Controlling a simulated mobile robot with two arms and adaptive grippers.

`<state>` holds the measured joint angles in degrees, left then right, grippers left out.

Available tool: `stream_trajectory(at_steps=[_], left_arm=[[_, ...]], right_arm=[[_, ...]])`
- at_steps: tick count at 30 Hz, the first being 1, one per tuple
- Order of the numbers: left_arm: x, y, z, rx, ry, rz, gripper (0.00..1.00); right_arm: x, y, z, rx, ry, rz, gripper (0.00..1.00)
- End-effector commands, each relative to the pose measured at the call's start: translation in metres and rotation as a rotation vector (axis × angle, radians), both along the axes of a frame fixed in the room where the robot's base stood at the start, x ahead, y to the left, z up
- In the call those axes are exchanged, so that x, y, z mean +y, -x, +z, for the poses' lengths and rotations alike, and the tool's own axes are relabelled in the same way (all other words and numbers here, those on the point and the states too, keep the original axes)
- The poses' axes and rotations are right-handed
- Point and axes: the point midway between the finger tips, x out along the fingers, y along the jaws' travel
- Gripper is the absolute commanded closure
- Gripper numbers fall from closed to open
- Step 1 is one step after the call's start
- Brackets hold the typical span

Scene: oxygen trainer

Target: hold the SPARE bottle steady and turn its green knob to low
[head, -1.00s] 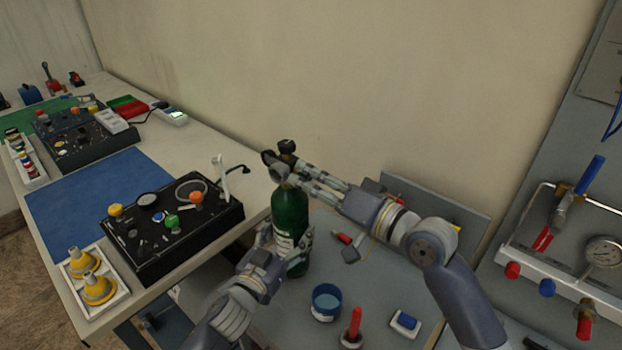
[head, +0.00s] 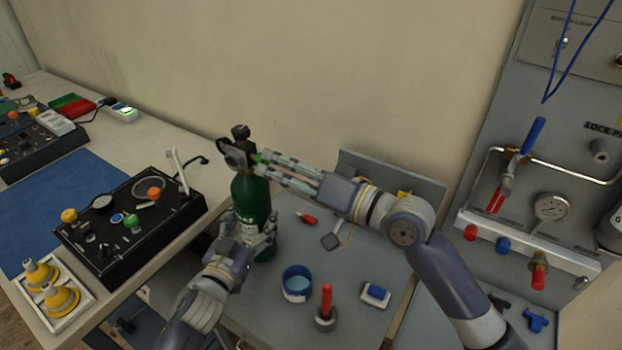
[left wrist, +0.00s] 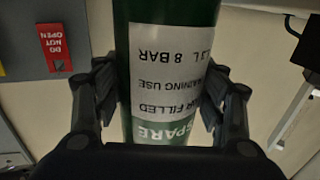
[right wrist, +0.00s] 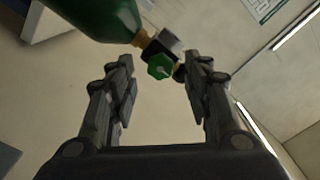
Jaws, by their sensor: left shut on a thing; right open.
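The green SPARE bottle (head: 250,200) stands upright on the grey table in the head view. Its white label (left wrist: 178,85), reading SPARE, shows upside down in the left wrist view. My left gripper (head: 254,240) is shut around the bottle's body, one finger on each side. The green knob (right wrist: 161,66) sits on the valve at the bottle's neck in the right wrist view, ahead of and between my right gripper's fingers. My right gripper (right wrist: 160,80) is open and level with the valve. In the head view the knob is mostly hidden by its fingertips. The knob's setting cannot be read.
A blue cup (head: 297,282), a red-handled tool (head: 326,305) and a blue-white block (head: 375,294) stand on the table before my right arm. A black control box (head: 130,225) is on the bench at left. A pipe panel (head: 530,240) is at right.

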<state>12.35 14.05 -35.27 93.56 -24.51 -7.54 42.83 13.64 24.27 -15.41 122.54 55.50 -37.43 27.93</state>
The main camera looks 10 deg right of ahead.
Motion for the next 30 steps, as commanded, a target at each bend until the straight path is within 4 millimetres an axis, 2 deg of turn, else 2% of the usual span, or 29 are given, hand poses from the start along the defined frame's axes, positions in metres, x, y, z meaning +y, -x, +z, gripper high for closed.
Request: stream_trajectory(at_steps=[6, 13, 19, 30], left_arm=[[0.001, -0.001, 0.0, 0.001, -0.001, 0.002, 1.0], [0.001, 0.0, 0.0, 0.0, -0.001, 0.001, 1.0], [0.001, 0.0, 0.0, -0.001, -0.001, 0.001, 1.0], [0.001, 0.0, 0.0, -0.001, -0.001, 0.001, 1.0]], right_arm=[[-0.033, 0.034, -0.002, 0.004, 0.006, -0.001, 0.54], [-0.056, 0.056, -0.002, 0.004, 0.004, -0.001, 0.54], [-0.063, 0.063, -0.001, 0.002, 0.001, -0.001, 0.54], [-0.063, 0.063, 0.0, 0.001, 0.0, -0.001, 0.54]])
